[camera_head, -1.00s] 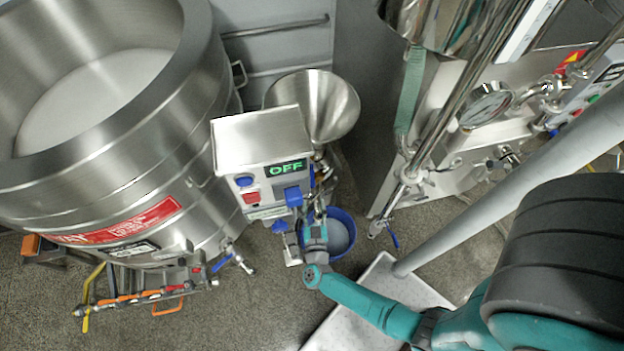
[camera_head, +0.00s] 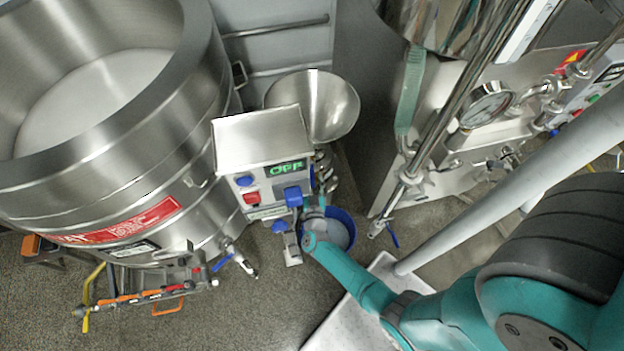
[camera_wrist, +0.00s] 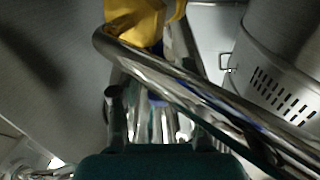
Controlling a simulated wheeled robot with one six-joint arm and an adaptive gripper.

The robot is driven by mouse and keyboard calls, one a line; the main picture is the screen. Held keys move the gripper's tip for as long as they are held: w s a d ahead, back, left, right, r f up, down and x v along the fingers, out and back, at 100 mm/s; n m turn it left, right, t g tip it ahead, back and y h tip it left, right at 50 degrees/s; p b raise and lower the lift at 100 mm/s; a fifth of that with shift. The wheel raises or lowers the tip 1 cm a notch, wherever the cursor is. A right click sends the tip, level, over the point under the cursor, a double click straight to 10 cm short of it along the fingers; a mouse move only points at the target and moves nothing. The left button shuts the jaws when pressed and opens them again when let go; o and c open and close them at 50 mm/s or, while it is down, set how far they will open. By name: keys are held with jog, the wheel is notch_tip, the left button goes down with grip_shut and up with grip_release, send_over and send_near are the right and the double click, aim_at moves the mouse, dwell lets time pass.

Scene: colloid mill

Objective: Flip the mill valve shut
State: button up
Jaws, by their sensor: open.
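The colloid mill stands mid-picture in the head view, with a steel control box (camera_head: 262,140) showing a green OFF display (camera_head: 287,169) and a steel hopper (camera_head: 312,105) behind it. The mill valve cannot be clearly told apart; small steel fittings show right of the box, under the hopper. My gripper is low beside the mill's right side, above a blue bucket (camera_head: 346,228), mostly hidden by my arm and the box. In the wrist view, my gripper (camera_wrist: 157,100) has its fingers apart. A shiny curved pipe (camera_wrist: 200,90) crosses over them, and something blue shows between them.
A large steel vat (camera_head: 110,150) stands left, with a blue-handled tap (camera_head: 222,262) at its foot. A yellow part (camera_wrist: 145,20) tops the wrist view.

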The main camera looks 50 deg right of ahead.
grip_shut()
jog(key=shift+w, duration=0.1)
jog(key=shift+w+a+r+g, duration=0.1)
jog(key=shift+w+a+g, duration=0.1)
jog(key=shift+g, duration=0.1)
jog(key=shift+w+a+m+g+h, duration=0.15)
jog(key=shift+w+m+g+h, duration=0.05)
jog(key=shift+m+g+h, duration=0.45)
grip_release()
